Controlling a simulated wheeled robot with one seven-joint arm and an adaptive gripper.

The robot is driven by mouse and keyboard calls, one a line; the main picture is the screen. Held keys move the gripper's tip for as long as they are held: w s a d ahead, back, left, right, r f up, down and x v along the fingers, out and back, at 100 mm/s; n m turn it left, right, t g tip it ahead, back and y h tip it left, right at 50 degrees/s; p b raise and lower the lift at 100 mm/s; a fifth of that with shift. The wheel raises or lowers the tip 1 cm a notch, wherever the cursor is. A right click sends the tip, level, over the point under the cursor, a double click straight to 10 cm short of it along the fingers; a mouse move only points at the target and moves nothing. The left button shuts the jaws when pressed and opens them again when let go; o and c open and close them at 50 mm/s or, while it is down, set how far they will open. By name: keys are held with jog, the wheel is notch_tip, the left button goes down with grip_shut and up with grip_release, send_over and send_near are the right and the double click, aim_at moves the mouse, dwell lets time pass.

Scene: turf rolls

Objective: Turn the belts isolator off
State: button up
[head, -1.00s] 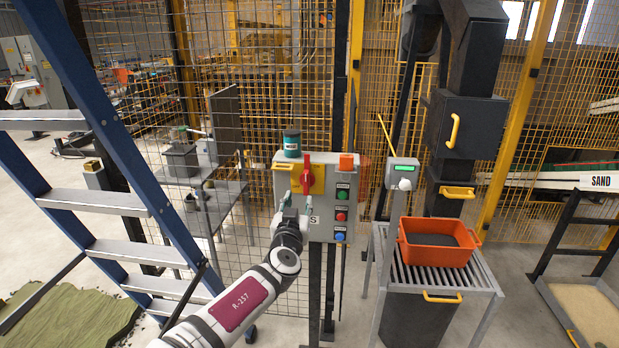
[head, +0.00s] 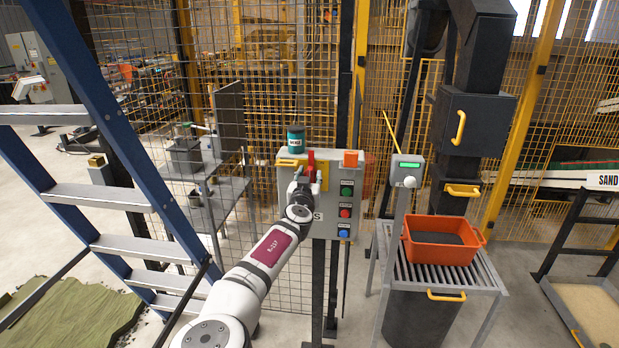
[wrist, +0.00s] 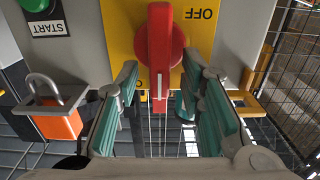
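The belts isolator is a red handle (head: 311,158) on a yellow plate (head: 322,178) at the upper left of the grey control panel (head: 328,208). In the wrist view the red handle (wrist: 158,50) stands upright in the picture on its yellow plate (wrist: 118,22). An upside-down OFF label (wrist: 203,14) is to its right. My gripper (head: 301,186) is right in front of the handle. In the wrist view my gripper (wrist: 160,75) is open, with one teal-padded finger on each side of the handle's end. Gaps show between fingers and handle.
Green, red and blue buttons (head: 345,213) line the panel's right side. An orange padlock (wrist: 58,122) hangs beside the plate in the wrist view. A teal tin (head: 296,139) stands on the panel. A blue ladder (head: 120,150) is left; an orange tub (head: 440,245) is right.

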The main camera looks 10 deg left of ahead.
jog(key=shift+c, duration=0.2)
grip_shut()
jog(key=n+b, duration=0.2)
jog(key=n, duration=0.2)
jog(key=a+f+n+b, duration=0.1)
jog(key=n, duration=0.4)
jog(key=a+n+b, duration=0.1)
jog(key=n+b, duration=0.1)
jog(key=n, duration=0.2)
jog(key=shift+f+n+b, duration=0.15)
jog(key=shift+n+b, duration=0.2)
jog(key=shift+n, duration=0.05)
jog(key=shift+f+n+b, duration=0.15)
jog(key=shift+n, duration=0.85)
jog(key=shift+f+n+b, duration=0.15)
jog(key=shift+n, duration=0.85)
